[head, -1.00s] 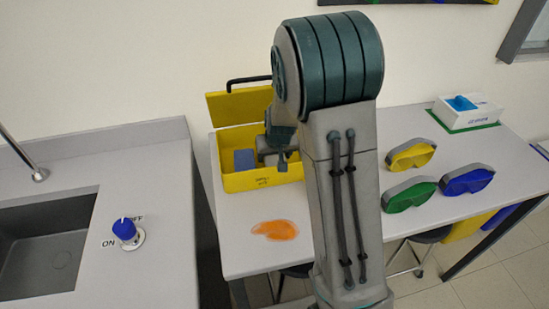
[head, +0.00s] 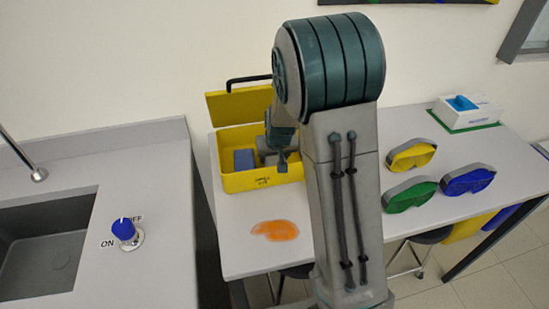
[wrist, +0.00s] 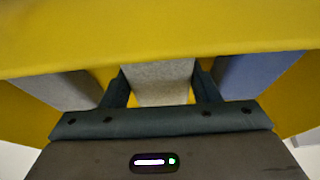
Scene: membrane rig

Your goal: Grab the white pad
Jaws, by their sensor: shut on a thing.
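The white pad (wrist: 163,82) looks pale grey and speckled in the wrist view. It is between the two fingers of my gripper (wrist: 162,90), which is shut on it. A blue pad (wrist: 258,75) lies to the right in the wrist view, and a greyer pad (wrist: 65,88) lies to the left. In the head view the blue pad (head: 244,160) sits inside the open yellow box (head: 265,182), and my gripper (head: 275,158) reaches down into that box. My arm and the box wall hide most of the held pad there.
The box's lid (head: 238,104) stands raised behind it. An orange spill (head: 275,230) is on the table in front. Yellow (head: 412,156), green (head: 410,196) and blue (head: 468,181) goggles and a white dispenser box (head: 466,115) are to the right. A sink (head: 45,240) is at left.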

